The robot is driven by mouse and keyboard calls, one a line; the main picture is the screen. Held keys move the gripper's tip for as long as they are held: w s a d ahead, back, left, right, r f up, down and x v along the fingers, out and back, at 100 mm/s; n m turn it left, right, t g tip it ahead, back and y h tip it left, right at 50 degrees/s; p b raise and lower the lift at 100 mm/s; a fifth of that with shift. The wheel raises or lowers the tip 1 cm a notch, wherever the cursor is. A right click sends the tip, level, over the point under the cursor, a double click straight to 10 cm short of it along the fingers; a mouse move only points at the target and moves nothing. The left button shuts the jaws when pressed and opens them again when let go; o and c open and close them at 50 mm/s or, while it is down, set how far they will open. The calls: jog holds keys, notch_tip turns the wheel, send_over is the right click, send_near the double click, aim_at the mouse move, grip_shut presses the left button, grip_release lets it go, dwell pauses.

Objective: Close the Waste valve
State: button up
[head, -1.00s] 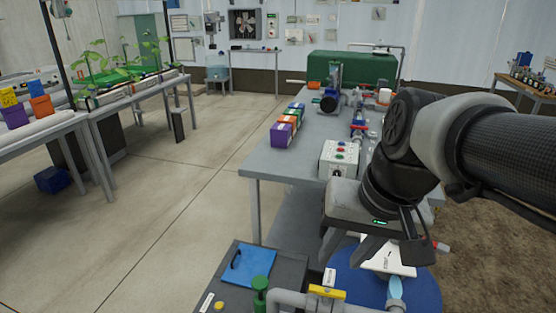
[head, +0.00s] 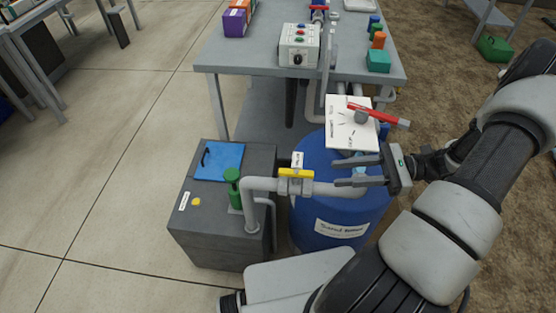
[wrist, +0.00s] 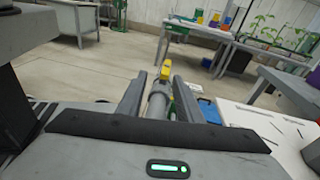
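The valve with a yellow lever handle (head: 296,173) sits on a grey pipe (head: 262,184) between the grey tank and the blue drum. A small white tag (head: 298,159) stands behind the handle; its lettering is too small to read surely. The handle lies roughly along the pipe. My gripper (head: 337,173) is open and empty, to the right of the handle, its fingers pointing left at it and apart from it. In the wrist view the yellow handle (wrist: 165,73) and pipe show ahead, between the two open fingers (wrist: 159,92).
The blue drum (head: 340,205) stands below my gripper, with a white dial plate and red lever (head: 380,114) behind. The grey tank (head: 215,235) carries a green valve (head: 233,185) and blue pad (head: 220,160). A bench (head: 230,55) stands behind.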

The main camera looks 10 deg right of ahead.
aim_at(281, 170)
jog(key=shift+d+f+m+t+y, duration=0.4)
jog(key=shift+d+f+m+t, duration=0.2)
jog(key=shift+f+m+t, duration=0.35)
jog(key=shift+a+t, duration=0.1)
jog(key=shift+t, duration=0.15)
jog(key=b+x, duration=0.1)
jog(key=x, duration=1.6)
jog(key=shift+a, duration=0.1)
grip_shut()
